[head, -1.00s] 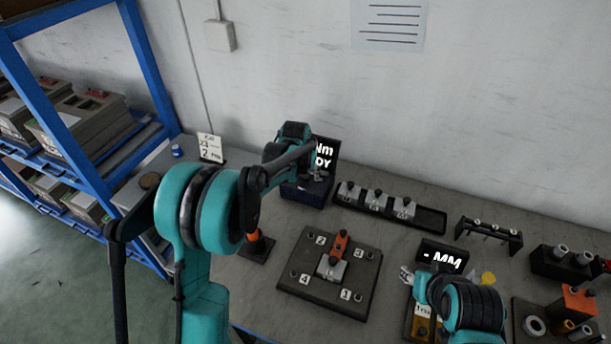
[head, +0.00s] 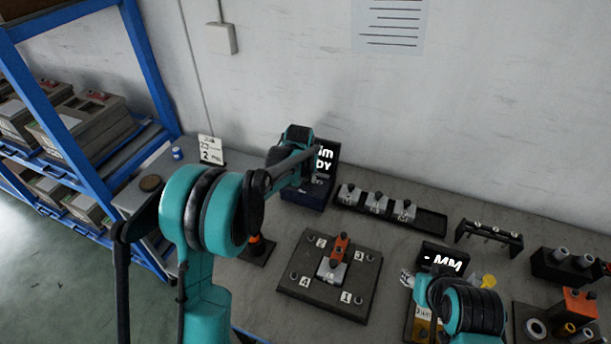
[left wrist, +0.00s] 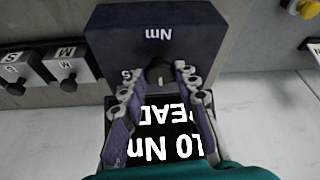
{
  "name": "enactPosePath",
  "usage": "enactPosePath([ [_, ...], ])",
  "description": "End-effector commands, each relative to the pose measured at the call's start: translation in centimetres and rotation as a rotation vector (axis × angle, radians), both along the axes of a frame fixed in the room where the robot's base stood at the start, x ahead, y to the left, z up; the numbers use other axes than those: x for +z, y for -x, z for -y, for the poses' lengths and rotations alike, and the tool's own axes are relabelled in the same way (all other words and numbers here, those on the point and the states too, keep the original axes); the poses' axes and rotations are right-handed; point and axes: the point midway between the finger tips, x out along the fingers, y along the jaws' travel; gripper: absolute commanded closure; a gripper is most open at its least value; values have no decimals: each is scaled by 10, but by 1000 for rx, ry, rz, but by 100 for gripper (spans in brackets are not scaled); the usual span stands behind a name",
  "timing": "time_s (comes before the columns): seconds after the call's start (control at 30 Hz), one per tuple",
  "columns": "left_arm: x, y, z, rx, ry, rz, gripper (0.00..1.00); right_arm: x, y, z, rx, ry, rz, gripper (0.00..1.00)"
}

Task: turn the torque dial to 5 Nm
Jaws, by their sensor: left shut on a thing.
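The torque unit is a dark blue box (left wrist: 165,35) marked "Nm", seen upside down in the left wrist view; it also stands at the back of the bench in the head view (head: 303,196). Its black dial (left wrist: 157,73) is on the face towards the lit display (left wrist: 160,135). The display shows "0 Nm", with a partly covered character before it, and part of "READY". My left gripper (left wrist: 160,75) is shut on the dial, one finger on each side. My right gripper is by the small "MM" display; its fingers are too small to judge.
A black tray with several grey blocks (head: 375,203) stands right of the torque unit. In front is a dark numbered plate (head: 295,288) with an orange-topped part (head: 338,258). A blue shelf rack (head: 140,60) stands at left. The wall is close behind.

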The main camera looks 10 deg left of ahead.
Motion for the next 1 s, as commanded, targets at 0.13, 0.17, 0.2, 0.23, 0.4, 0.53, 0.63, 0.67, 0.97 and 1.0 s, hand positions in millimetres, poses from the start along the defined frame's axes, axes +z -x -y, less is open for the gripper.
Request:
enactPosePath([
  [0.13,0,0,2,91,0,0,99,2,0,0,0,0,0,60],
  [0.17,0,0,2,115,0,0,99,2,0,0,0,0,0,60],
  [0.2,0,0,2,148,0,0,99,3,0,0,0,0,0,60],
  [0.23,0,0,3,174,0,0,99,3,0,0,0,0,0,60],
  [0.4,0,-1,4,334,-1,0,99,6,0,0,0,0,0,60],
  [0.53,1,-1,5,458,-1,0,99,8,0,0,0,0,0,60],
  [0.63,1,-2,5,551,-1,-1,99,9,0,0,0,0,0,60],
  [0.67,0,-2,6,578,-2,0,99,10,0,0,0,0,0,60],
  [0.97,0,-3,6,815,-1,-1,99,14,0,0,0,0,0,60],
  [1.0,0,-3,6,838,-1,0,99,14,0,0,0,0,0,60],
])
